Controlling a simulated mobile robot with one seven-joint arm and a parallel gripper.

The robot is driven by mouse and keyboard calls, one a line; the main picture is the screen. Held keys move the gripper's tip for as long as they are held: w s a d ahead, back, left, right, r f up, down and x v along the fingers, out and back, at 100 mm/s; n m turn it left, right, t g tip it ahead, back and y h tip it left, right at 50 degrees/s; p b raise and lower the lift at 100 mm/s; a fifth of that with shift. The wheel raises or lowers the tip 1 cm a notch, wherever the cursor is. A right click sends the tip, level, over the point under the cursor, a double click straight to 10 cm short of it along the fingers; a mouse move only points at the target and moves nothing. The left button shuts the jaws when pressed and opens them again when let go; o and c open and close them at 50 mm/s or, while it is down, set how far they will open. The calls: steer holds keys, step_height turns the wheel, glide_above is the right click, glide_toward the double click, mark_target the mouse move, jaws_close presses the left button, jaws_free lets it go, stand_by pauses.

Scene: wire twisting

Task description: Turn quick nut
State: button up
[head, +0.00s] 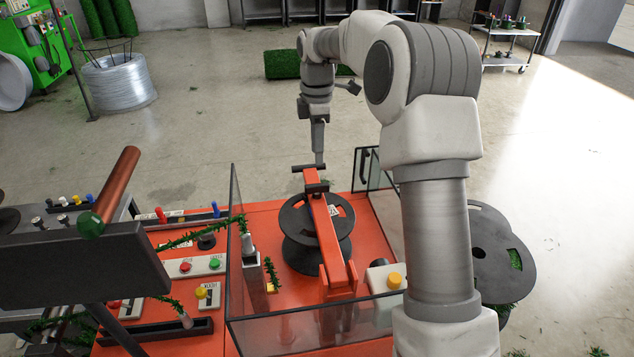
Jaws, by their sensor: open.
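A black spool (296,228) sits on the red machine top, under a red arm (325,227) that spans across it. A dark crossbar-like piece (303,168) is at the far end of the red arm; it may be the quick nut, but it is too small to be sure. My gripper (319,162) points down right at this far end, close to the dark piece. It is open. Its fingers are seen edge-on, and I cannot tell whether they touch the piece or surround it.
Clear panels (236,215) with dark edges fence the spool area. A panel with buttons (192,267) and green garland lies to the left. Another black spool (505,255) stands at the right, behind my arm.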

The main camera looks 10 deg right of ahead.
mark_target(317, 184)
step_height(317, 184, down, 10)
steer(key=shift+f, duration=0.1)
stand_by(0.4)
jaws_close()
